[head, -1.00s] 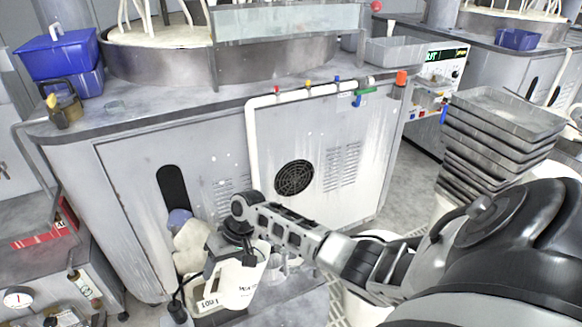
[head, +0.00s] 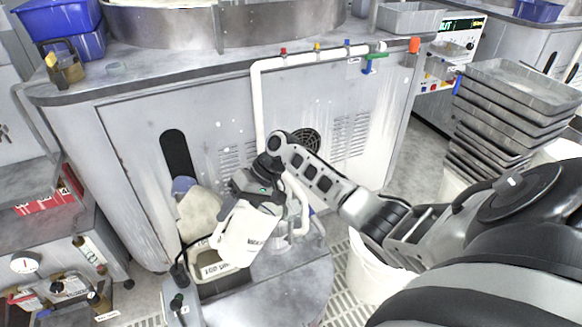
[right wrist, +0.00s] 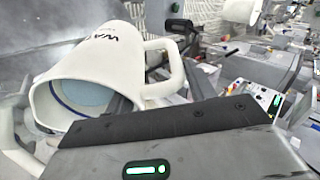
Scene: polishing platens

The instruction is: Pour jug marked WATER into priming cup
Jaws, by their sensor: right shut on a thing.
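The white jug marked WATER (head: 245,238) is held up over a low grey metal surface in front of the machine. My right gripper (head: 262,182) is shut on its handle. In the right wrist view the jug (right wrist: 112,52) is tilted, its open mouth toward the lower left, with pale blue liquid inside. No stream of liquid shows. My left gripper is not in view.
A beige container with a blue cap (head: 198,208) stands left of the jug. A labelled tray-like box (head: 218,268) sits just below the jug. A white bucket (head: 375,278) and stacked grey trays (head: 510,105) are to the right. The front of the grey surface (head: 275,300) is clear.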

